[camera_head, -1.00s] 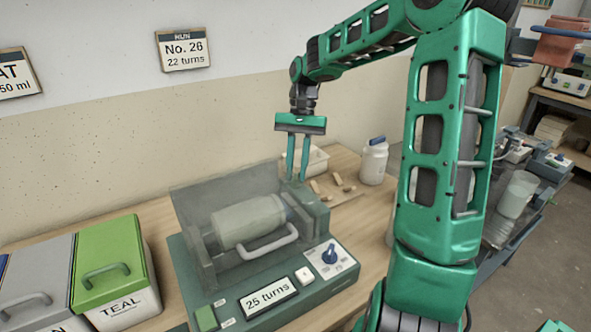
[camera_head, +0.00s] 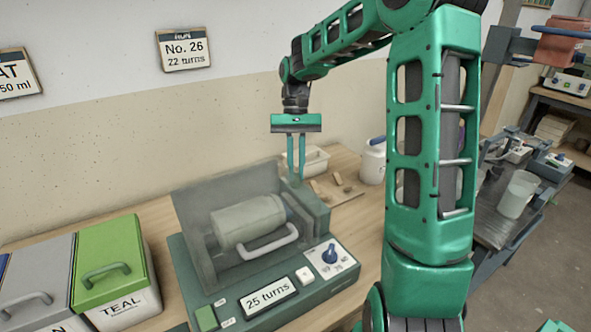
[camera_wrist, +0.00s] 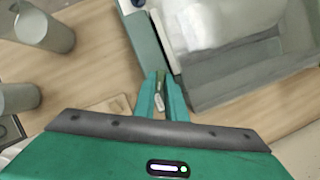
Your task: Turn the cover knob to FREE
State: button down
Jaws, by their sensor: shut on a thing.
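The machine (camera_head: 222,309) has a clear cover (camera_head: 190,215) over a pale jar (camera_head: 246,222), with a grey handle (camera_head: 268,245) in front. My gripper (camera_head: 296,176) points down at the raised housing (camera_head: 312,208) at the machine's back right. In the wrist view, my gripper (camera_wrist: 160,98) is shut on a small narrow knob (camera_wrist: 159,102) with a pale end, which looks like the cover knob. Its markings are hidden or too small to read. A blue dial (camera_head: 329,254) sits on the front panel, apart from my gripper.
The display (camera_head: 267,295) reads 25 turns, beside a white button (camera_head: 305,275). A wall sign (camera_head: 184,50) reads No. 26, 22 turns. A white tray (camera_head: 312,160), wooden pieces and a white jar (camera_head: 373,162) are behind the machine.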

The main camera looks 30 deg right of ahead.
jog(key=shift+w+a+r+n+h, duration=0.15)
jog(key=shift+n+h, duration=0.25)
jog(key=shift+n, duration=0.6)
jog(key=shift+a+f+n+h, duration=0.1)
jog(key=shift+n+h, duration=0.3)
jog(key=shift+n, duration=0.6)
jog(key=c, duration=2.1)
grip_release()
jog(key=shift+g, duration=0.3)
jog(key=shift+v, duration=4)
jog(key=shift+d, duration=0.1)
